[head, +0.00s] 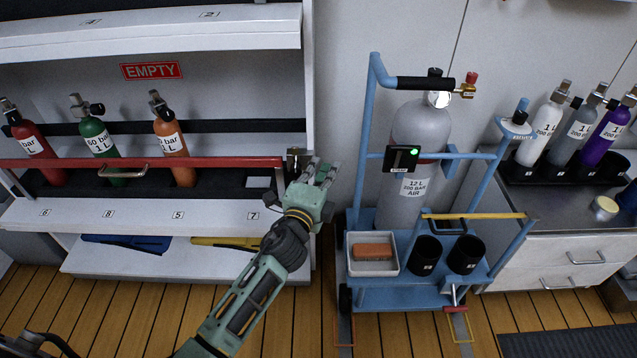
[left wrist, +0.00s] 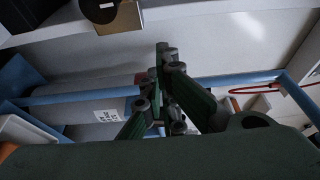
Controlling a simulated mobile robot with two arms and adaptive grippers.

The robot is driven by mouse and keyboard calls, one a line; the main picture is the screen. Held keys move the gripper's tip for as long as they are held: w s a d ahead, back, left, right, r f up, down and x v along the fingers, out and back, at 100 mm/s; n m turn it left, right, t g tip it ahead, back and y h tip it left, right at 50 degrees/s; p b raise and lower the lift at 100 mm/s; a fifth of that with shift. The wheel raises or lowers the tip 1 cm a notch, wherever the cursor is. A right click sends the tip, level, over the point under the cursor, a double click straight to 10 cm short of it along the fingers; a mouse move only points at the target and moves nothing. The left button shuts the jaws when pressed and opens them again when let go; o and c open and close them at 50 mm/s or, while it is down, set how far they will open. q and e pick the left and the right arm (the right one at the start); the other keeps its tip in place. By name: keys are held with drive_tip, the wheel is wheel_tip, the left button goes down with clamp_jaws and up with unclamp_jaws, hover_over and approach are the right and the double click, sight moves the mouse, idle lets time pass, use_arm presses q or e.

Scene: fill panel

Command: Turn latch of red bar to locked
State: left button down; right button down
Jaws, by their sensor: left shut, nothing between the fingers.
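The red bar (head: 150,162) runs across the front of the cylinder shelf, with a metal handle (head: 122,172) on it. At its right end, on the shelf's right post, is a small dark metal latch (head: 296,158). Its setting is too small to tell. My left gripper (head: 326,172) is shut and empty, just right of the latch; I cannot tell whether they touch. In the left wrist view the shut fingers (left wrist: 165,58) point up the picture, below a brass-coloured block with a black round part (left wrist: 118,16), possibly the latch.
Red, green and orange cylinders (head: 97,140) stand behind the bar under an EMPTY sign (head: 151,71). A blue trolley (head: 400,298) with a large grey cylinder (head: 420,125) stands close to the right of my gripper. A cabinet (head: 560,255) with more cylinders is farther right.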

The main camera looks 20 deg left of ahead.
sight(296, 162)
use_arm(q)
drive_tip(key=shift+w+a, duration=0.5)
drive_tip(key=shift+a, duration=0.4)
drive_tip(key=shift+w+a, duration=0.45)
drive_tip(key=shift+a, duration=0.45)
drive_tip(key=shift+a+r+n+b, duration=0.1)
drive_tip(key=shift+a+n+b, duration=0.05)
drive_tip(key=shift+n+b, duration=0.2)
